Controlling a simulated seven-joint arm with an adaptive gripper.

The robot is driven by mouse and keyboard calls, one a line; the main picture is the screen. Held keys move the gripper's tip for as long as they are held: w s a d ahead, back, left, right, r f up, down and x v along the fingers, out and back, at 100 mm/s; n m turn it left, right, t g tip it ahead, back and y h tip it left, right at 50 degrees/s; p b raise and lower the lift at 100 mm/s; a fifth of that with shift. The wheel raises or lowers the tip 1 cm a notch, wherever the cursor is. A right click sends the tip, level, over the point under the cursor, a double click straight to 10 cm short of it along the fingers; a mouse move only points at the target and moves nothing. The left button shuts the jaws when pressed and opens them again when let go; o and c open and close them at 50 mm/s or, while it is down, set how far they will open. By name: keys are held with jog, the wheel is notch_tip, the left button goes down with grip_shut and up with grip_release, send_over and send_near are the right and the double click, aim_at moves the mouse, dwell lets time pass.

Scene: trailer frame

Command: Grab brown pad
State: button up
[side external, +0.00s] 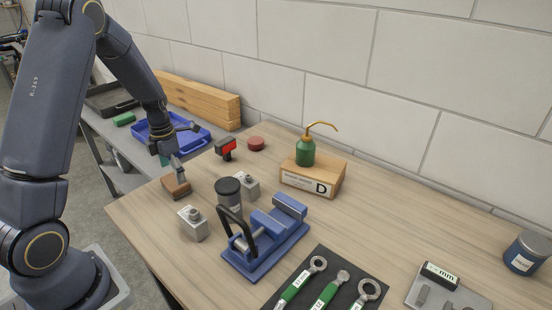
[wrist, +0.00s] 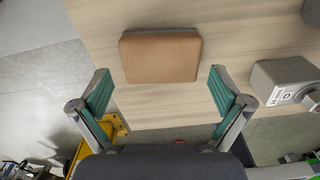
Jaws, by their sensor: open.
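The brown pad (wrist: 160,57) is a flat, rounded block lying on the wooden table near its edge. In the wrist view it sits ahead of my gripper (wrist: 160,92), centred between the two teal-padded fingers, with space on both sides. My gripper is open and empty. In the side view the brown pad (side external: 176,187) lies at the table's left edge, and my gripper (side external: 174,168) is just above it. Whether a fingertip touches it cannot be told.
A grey metal block (side external: 193,224) stands near the pad, and also shows in the wrist view (wrist: 287,80). A dark cylinder (side external: 229,192), a blue vise (side external: 266,238), a red-and-black item (side external: 225,148) and a red puck (side external: 256,143) are farther off. The wooden table (side external: 150,232) is bare around the pad.

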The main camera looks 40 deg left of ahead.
aim_at(175, 181)
notch_tip(175, 181, down, 4)
jog(key=shift+s+r, duration=0.1)
jog(key=c, duration=0.8)
jog(key=shift+r, duration=0.1)
